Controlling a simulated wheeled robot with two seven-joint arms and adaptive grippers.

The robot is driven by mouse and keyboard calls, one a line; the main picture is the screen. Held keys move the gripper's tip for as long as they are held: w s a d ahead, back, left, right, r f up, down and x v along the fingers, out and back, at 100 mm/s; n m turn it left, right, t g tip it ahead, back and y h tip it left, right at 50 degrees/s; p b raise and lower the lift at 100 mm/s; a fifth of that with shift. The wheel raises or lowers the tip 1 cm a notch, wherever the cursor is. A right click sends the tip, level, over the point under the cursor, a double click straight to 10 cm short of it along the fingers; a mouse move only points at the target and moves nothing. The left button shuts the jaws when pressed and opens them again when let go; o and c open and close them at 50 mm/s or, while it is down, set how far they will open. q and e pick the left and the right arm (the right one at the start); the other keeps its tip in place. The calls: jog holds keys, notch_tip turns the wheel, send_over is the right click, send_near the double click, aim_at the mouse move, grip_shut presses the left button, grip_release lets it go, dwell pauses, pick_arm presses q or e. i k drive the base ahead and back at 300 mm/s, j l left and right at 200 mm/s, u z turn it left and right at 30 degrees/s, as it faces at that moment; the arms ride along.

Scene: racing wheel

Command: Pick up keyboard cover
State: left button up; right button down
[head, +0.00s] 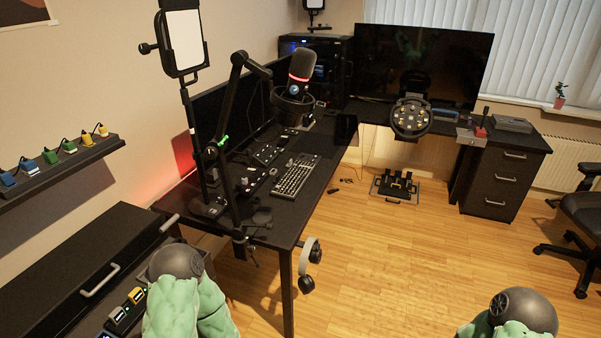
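A keyboard (296,176) with a dark frame and pale keys lies on the black desk (318,190), to the right of the microphone stand. I cannot make out a separate cover on it or near it. Parts of my two arms show at the bottom left and bottom right, in green covering with dark round joints. Neither of my grippers is in the frame, so their state and anything they hold are hidden. Both visible arm parts are apart from the keyboard.
A microphone (302,65) on a boom arm and a light panel (183,40) on a stand rise over the desk. Headphones (308,264) hang at its near edge. A steering wheel (411,118), pedals (396,186) and a chair (583,215) stand farther right. The wooden floor (395,270) is mostly clear.

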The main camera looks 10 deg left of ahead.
aim_at(347, 133)
jog(key=i+l+z, duration=0.3)
jog(key=i, duration=0.15)
jog(key=i+l+z, duration=0.3)
jog(key=i, duration=0.2)
jog(key=i+z, duration=0.35)
jog(key=i, duration=0.15)
jog(key=i+u, duration=0.25)
jog(key=i, duration=0.35)
jog(key=i+u, duration=0.25)
jog(key=i, duration=0.4)
jog(key=i+l+u, duration=0.25)
jog(key=i, duration=0.35)
jog(key=i+u, duration=0.3)
jog(key=u, duration=0.15)
jog(key=i+l+u, duration=0.25)
jog(key=u, duration=0.15)
jog(key=i+l+u, duration=0.3)
jog(key=u, duration=0.15)
jog(key=i+l+u, duration=0.25)
jog(key=u, duration=0.2)
jog(key=i+l+u, duration=0.15)
jog(key=l+u, duration=0.3)
